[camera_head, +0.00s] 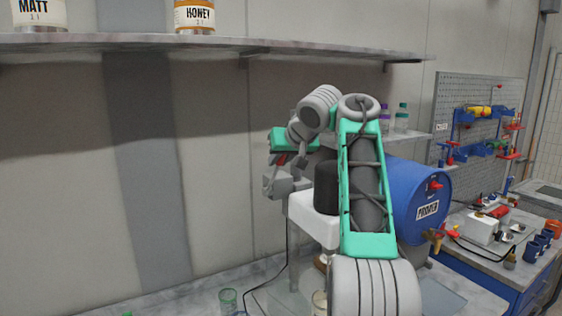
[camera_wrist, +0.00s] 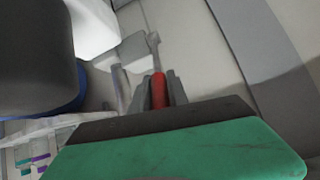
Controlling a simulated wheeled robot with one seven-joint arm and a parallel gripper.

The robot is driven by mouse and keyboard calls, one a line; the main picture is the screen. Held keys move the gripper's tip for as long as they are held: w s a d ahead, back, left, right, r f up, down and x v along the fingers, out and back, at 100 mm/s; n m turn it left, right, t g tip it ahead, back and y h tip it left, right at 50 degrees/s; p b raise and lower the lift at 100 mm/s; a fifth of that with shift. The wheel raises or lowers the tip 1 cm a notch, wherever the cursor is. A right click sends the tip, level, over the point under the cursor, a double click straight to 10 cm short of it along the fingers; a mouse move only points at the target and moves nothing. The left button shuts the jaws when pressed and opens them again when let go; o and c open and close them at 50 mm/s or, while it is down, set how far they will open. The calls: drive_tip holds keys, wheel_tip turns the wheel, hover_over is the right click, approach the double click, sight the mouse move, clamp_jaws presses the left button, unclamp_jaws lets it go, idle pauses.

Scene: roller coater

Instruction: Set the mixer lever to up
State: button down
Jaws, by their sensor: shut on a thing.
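The mixer (camera_head: 311,222) has a white body with a dark cylinder (camera_head: 326,188) on it and a grey block at its left; part of it is hidden behind my arm. In the wrist view its white body (camera_wrist: 92,28) is at upper left. The lever (camera_wrist: 158,88) shows there as a red grip, with a thin grey rod beyond it near the grey block. My gripper (camera_wrist: 161,88) is shut on the red grip, one finger on each side. In the head view my gripper (camera_head: 280,171) is small and partly hidden, close to the mixer's grey block.
A shelf (camera_head: 200,46) with cans runs above, and a smaller shelf with bottles is behind my arm. The wall area at left is clear.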

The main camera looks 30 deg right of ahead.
drive_tip(key=shift+f, duration=0.1)
idle(0.3)
drive_tip(key=c, duration=1.3)
unclamp_jaws()
drive_tip(key=shift+a, duration=0.2)
